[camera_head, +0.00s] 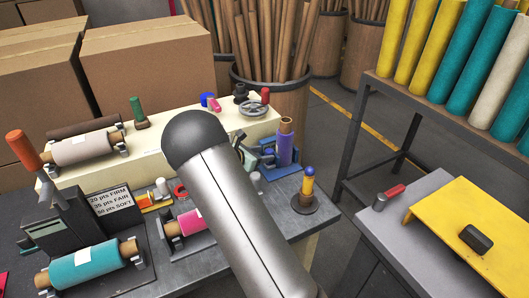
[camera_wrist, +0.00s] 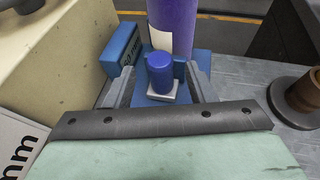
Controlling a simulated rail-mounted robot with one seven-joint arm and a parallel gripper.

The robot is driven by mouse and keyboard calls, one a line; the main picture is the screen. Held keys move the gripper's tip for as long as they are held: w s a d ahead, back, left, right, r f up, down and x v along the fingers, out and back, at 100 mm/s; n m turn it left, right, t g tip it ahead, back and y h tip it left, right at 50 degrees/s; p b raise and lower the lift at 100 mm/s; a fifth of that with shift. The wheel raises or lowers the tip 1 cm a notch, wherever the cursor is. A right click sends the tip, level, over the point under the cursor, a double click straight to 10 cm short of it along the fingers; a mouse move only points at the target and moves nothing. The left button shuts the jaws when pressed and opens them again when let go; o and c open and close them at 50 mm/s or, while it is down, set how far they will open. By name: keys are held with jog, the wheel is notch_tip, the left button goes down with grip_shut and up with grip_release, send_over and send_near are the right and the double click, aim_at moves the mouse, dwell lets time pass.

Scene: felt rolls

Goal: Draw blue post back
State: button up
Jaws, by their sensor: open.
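The blue post (camera_wrist: 160,72) is a short upright blue cylinder on a small pale block, in the middle of the wrist view. In the head view the purple roll (camera_head: 286,146) and blue holder (camera_head: 266,160) show right of my arm, which mostly hides my gripper.
A dark round base with a blue-topped yellow peg (camera_head: 307,187) stands close to the right. A cream block (camera_head: 150,150) lies left and behind. A teal roll (camera_head: 92,263) and pink roll (camera_head: 189,222) lie in front. A sign (camera_head: 110,200) stands at left.

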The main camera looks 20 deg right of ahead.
jog(key=shift+x, duration=0.9)
grip_shut()
jog(key=shift+s+a, duration=0.1)
jog(key=shift+a, duration=2.4)
grip_release()
jog(key=b+v, duration=0.2)
jog(key=v, duration=1.5)
jog(key=shift+a+r, duration=0.15)
jog(key=shift+s, duration=0.15)
